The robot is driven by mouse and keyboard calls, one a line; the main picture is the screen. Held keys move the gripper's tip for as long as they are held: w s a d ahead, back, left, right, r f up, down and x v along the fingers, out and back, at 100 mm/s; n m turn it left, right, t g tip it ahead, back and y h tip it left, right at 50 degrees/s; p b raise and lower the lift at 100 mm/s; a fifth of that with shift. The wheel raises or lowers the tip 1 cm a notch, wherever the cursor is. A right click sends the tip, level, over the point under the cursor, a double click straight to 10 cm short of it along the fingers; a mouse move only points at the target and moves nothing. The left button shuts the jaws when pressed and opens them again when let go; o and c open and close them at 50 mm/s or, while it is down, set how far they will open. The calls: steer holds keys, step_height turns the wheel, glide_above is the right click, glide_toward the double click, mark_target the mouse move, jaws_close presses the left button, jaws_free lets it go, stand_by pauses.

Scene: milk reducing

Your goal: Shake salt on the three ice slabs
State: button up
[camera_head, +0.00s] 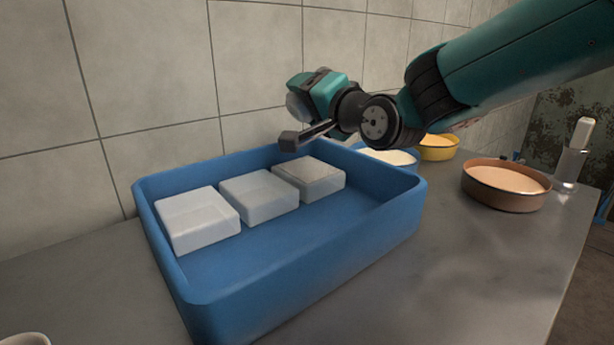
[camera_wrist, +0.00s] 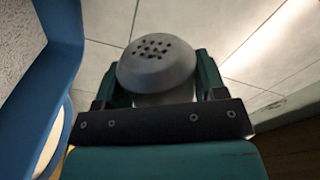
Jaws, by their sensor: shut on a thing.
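Three whitish square ice slabs lie in a row in the blue tray (camera_head: 300,262): the left slab (camera_head: 197,220), the middle slab (camera_head: 258,196) and the right slab (camera_head: 308,179). The right slab's top looks greyer and rougher than the other two. My gripper (camera_head: 318,90) is above the tray's back edge, up and near the right slab. It is shut on a grey salt shaker (camera_head: 298,107), tilted over. The shaker's domed cap with holes (camera_wrist: 157,62) shows between my fingers in the wrist view. I cannot see any salt falling.
Right of the tray stand a blue-rimmed bowl of white stuff (camera_head: 390,156), a yellow bowl (camera_head: 438,147), a brown bowl (camera_head: 505,185) and a clear bottle (camera_head: 572,160). The tiled wall (camera_head: 150,65) is close behind. The counter's front right (camera_head: 470,265) is clear.

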steer(key=s+a, duration=0.4)
steer(key=a, duration=0.2)
steer(key=shift+s+a, duration=0.25)
steer(key=shift+a, duration=0.05)
stand_by(0.8)
steer(key=shift+r, duration=0.2)
steer(key=b, duration=0.4)
steer(key=shift+f+b, duration=0.15)
steer(key=shift+b, duration=0.25)
stand_by(1.2)
steer(key=shift+a, duration=0.1)
steer(key=s+a+b, duration=0.3)
steer(key=s+a, duration=0.3)
steer(key=a, duration=0.2)
steer(key=shift+a, duration=0.4)
stand_by(1.2)
stand_by(0.3)
